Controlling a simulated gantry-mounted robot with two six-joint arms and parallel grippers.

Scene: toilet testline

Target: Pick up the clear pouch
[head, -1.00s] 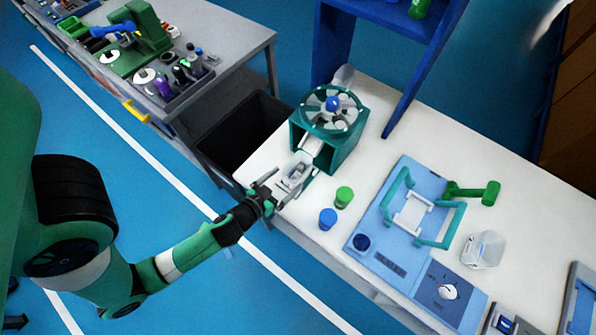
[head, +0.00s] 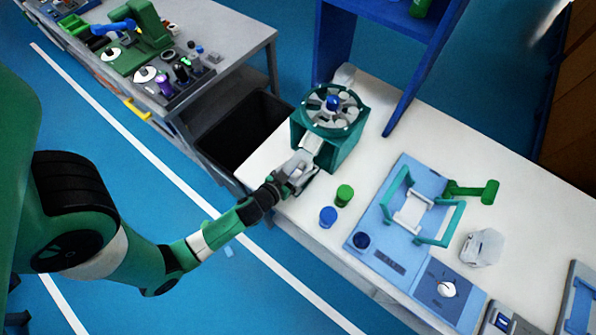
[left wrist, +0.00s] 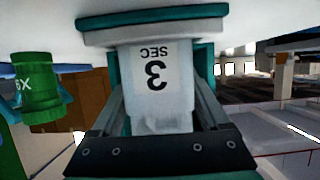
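A pale, translucent thing that looks like the clear pouch (left wrist: 165,118) lies at the mouth of a white chute marked "3 SEC" (left wrist: 158,68), seen upside down in the left wrist view. My left gripper (left wrist: 162,112) has its fingers apart, one on each side of it. I cannot tell whether they touch it. In the head view my left gripper (head: 285,186) is at the chute's low end (head: 301,166), in front of the teal box with a round wheel (head: 345,143); it partly hides what lies there. My right gripper is not in view.
A green cup (head: 344,194) and a blue cup (head: 328,216) stand close right of the chute. Further right are a blue board with a teal frame (head: 392,230) and another clear item (head: 483,247). A black bin (head: 235,138) stands left of the table.

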